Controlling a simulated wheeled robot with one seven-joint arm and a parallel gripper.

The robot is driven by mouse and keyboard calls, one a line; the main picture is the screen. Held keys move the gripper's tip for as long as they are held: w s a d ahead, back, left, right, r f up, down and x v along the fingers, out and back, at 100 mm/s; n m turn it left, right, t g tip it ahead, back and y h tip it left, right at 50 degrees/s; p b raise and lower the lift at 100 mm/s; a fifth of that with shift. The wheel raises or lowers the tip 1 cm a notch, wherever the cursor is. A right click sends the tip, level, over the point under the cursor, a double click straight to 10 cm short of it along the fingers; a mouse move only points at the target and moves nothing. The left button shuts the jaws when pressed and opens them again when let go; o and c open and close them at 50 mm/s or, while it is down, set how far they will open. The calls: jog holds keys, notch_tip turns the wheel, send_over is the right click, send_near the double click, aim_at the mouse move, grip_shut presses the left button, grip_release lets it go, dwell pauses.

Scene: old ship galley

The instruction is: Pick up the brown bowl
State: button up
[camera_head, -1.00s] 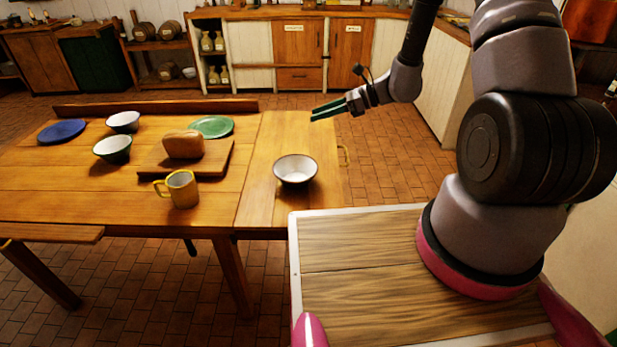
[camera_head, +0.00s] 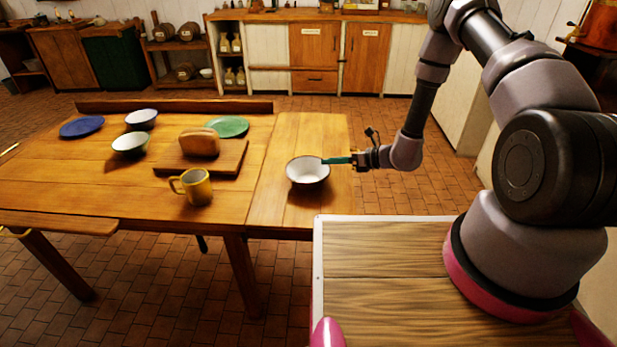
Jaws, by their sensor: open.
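The brown bowl (camera_head: 308,180) stands upright on the right end of the wooden table, near its front edge. It has a white inside and a dark brownish rim and outside. My gripper (camera_head: 330,160) is at the bowl's far right rim, with its green fingers pointing left. The fingers overlap the rim in the picture. I cannot tell whether they touch it or straddle it. The gripper is open and the bowl rests on the table.
A yellow mug (camera_head: 194,187), a cutting board (camera_head: 228,160) with a loaf (camera_head: 199,143), a green plate (camera_head: 228,126), a blue plate (camera_head: 82,127) and two more bowls, one dark green (camera_head: 131,146) and one bluish (camera_head: 141,119), stand left on the table (camera_head: 235,200).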

aim_at(319, 164)
jog(key=x, duration=0.5)
jog(key=shift+a, duration=0.1)
grip_shut()
dwell(1.2)
